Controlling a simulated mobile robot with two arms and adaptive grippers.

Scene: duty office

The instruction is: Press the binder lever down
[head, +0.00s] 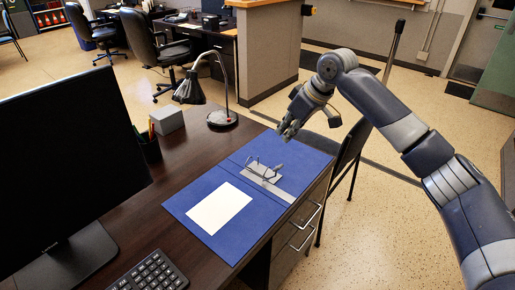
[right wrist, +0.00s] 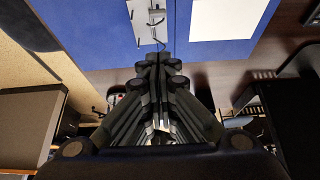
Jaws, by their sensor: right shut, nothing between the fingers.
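The blue binder (head: 275,210) lies open on the dark desk, with a white sheet (head: 219,207) on its nearer half. Its metal ring mechanism (head: 264,172) sits near the spine, and a small lever (head: 279,168) appears to stick up at its right end. In the right wrist view the mechanism (right wrist: 149,21) is at the top. My right gripper (head: 285,134) is shut and empty, above the binder's far edge. In the right wrist view its closed fingertips (right wrist: 153,57) point toward the mechanism; contact cannot be told there. My left gripper is not in view.
A monitor (head: 65,150) and keyboard (head: 152,273) are at left. A chair (head: 346,165) stands close by the desk's right edge.

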